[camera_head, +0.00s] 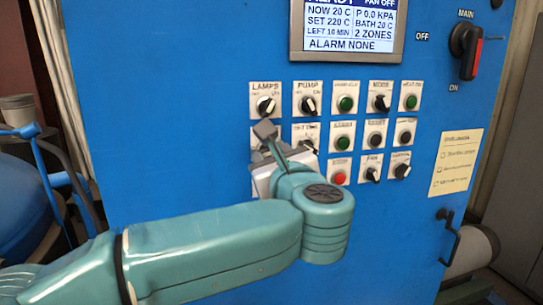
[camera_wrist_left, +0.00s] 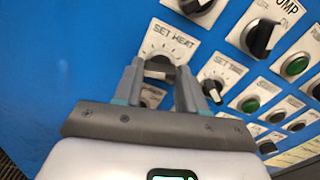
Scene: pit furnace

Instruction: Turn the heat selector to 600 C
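The heat selector is the knob labelled SET HEAT (camera_wrist_left: 159,68) in the left wrist view, a dark knob on a white plate with a dial scale. In the head view my left gripper and wrist hide it. My left gripper (camera_wrist_left: 161,70) is at the panel with its fingers apart, one on each side of the knob. I cannot tell whether they touch it. The gripper also shows in the head view (camera_head: 275,140), mostly seen from behind. The screen (camera_head: 347,28) reads SET 220 C and NOW 20 C. My right gripper is not in view.
The LAMPS knob (camera_head: 265,105) and PUMP knob (camera_head: 309,105) sit just above. The timer knob (camera_wrist_left: 213,88) is close on the right of my fingers. Several buttons and knobs fill the panel's right side. A main switch (camera_head: 466,50) is at upper right.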

